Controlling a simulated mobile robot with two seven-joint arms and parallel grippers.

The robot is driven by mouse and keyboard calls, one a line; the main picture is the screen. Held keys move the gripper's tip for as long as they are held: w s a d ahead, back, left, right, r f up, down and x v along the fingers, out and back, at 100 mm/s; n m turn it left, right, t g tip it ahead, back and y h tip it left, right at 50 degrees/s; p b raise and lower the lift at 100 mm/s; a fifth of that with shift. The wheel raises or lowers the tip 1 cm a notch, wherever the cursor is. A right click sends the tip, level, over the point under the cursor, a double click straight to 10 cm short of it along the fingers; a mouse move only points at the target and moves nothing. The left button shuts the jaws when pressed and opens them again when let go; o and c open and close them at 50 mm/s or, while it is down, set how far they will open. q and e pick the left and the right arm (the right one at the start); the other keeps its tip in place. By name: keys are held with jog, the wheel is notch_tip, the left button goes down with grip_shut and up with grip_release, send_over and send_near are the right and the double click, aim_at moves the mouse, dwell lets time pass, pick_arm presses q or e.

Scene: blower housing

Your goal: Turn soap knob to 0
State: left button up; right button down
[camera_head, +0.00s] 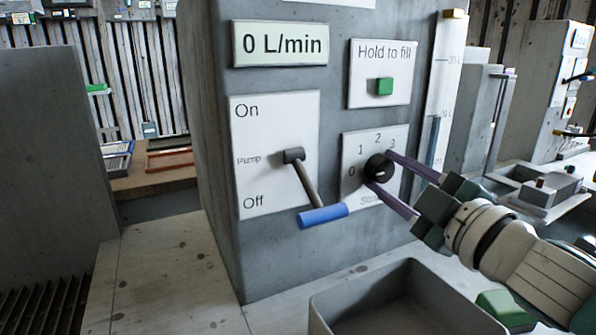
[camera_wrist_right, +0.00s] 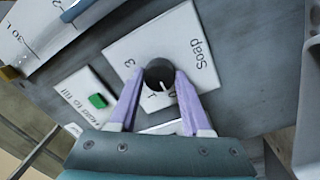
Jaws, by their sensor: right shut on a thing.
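The black round soap knob (camera_head: 378,168) sits on a white label plate (camera_head: 350,186) marked 0 to 3 on the grey housing. My right gripper (camera_head: 379,170) is shut on the knob, with one purple finger on either side. The right wrist view shows the knob (camera_wrist_right: 159,73) between the fingers of the right gripper (camera_wrist_right: 160,84). A small white mark on the knob points toward the 0 and 1 side there; the exact setting is hard to read. The fingers hide part of the plate and its word "Soap" in the head view. My left gripper is not in view.
The pump lever with a blue handle (camera_head: 323,216) hangs down just left of the knob. A green button (camera_head: 384,86) is above it, and a display (camera_head: 279,44) reads 0 L/min. A grey open bin (camera_head: 330,304) stands below. A level gauge (camera_head: 441,90) is at right.

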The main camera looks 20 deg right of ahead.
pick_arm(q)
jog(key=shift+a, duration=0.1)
pick_arm(e)
jog(key=shift+c, duration=1.8)
grip_release()
jog(key=shift+s, duration=0.1)
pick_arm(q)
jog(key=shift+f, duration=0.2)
pick_arm(e)
jog(key=s, duration=0.9)
jog(key=shift+s+d+f, duration=0.15)
jog(key=shift+s+f, duration=0.05)
jog(key=shift+s, duration=0.2)
